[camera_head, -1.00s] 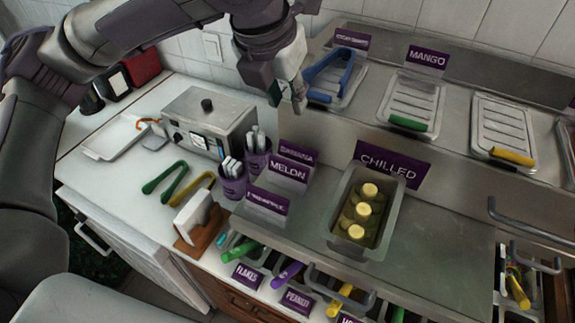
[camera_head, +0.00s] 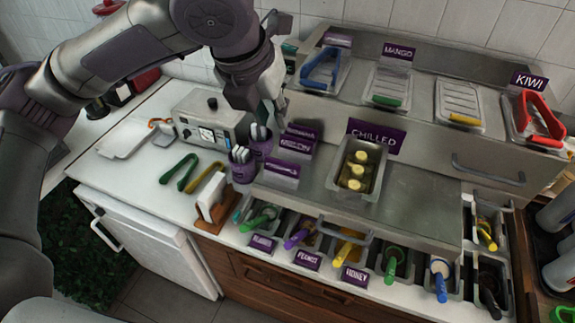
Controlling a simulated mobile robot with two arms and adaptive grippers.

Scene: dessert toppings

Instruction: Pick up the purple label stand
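Several purple label stands sit in a group on the left of the steel counter. The front one (camera_head: 283,168) stands nearest. The one reading MELON (camera_head: 296,146) is behind it, and another (camera_head: 301,131) stands at the back, partly covered. My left gripper (camera_head: 277,112) hangs from above, pointing down, just behind and left of the back label stand in the picture. I see nothing held in it, but its fingers are small and overlap, so its opening is unclear. Other purple labels read CHILLED (camera_head: 377,136), MANGO (camera_head: 397,51) and KIWI (camera_head: 528,81). My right gripper is not seen.
Purple cups of utensils (camera_head: 243,168) stand close left of the label stands. A steel pan with yellow-capped bottles (camera_head: 358,179) is to their right. Lidded trays with coloured tongs (camera_head: 387,89) line the raised shelf behind. The steel counter's front is clear.

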